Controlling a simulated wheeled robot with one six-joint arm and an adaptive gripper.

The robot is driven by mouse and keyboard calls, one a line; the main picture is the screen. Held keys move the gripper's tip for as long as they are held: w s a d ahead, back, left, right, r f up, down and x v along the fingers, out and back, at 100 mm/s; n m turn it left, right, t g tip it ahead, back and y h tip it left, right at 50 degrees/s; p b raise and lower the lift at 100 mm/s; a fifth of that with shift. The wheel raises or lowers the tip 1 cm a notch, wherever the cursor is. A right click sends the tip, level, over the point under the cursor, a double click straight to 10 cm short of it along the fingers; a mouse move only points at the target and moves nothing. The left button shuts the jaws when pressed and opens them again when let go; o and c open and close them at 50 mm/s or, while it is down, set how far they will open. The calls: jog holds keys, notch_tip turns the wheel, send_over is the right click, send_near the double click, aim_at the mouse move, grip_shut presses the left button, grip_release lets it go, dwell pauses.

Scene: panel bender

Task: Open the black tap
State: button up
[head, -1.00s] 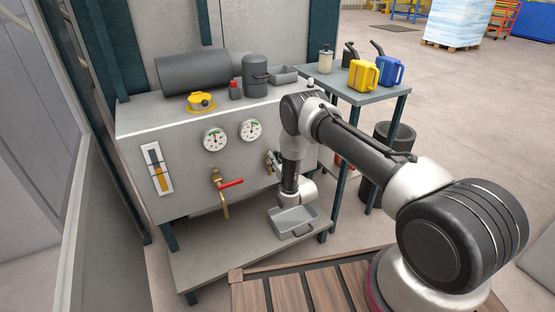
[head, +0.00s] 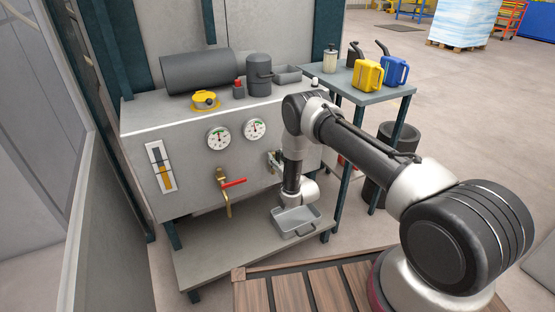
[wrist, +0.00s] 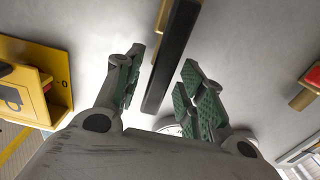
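The black tap's handle (wrist: 172,62) shows in the wrist view as a long dark bar with brass at its upper end. My gripper (wrist: 162,70) is open, with one green-padded finger on each side of the bar. The bar lies between the fingers in the picture; I cannot tell how deep, and neither finger visibly presses on it. In the head view my arm hides most of this tap and the gripper; only a bit of brass shows beside my wrist on the front of the grey tank.
A tap with a red handle (head: 233,183) is on the tank front (head: 190,195), left of my wrist; its red end (wrist: 313,77) shows in the wrist view. Two gauges (head: 219,138) sit above. A grey tray (head: 298,226) stands on the shelf below. A yellow box (wrist: 35,82) is at the wrist view's left.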

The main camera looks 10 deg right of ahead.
jog(key=v, duration=1.2)
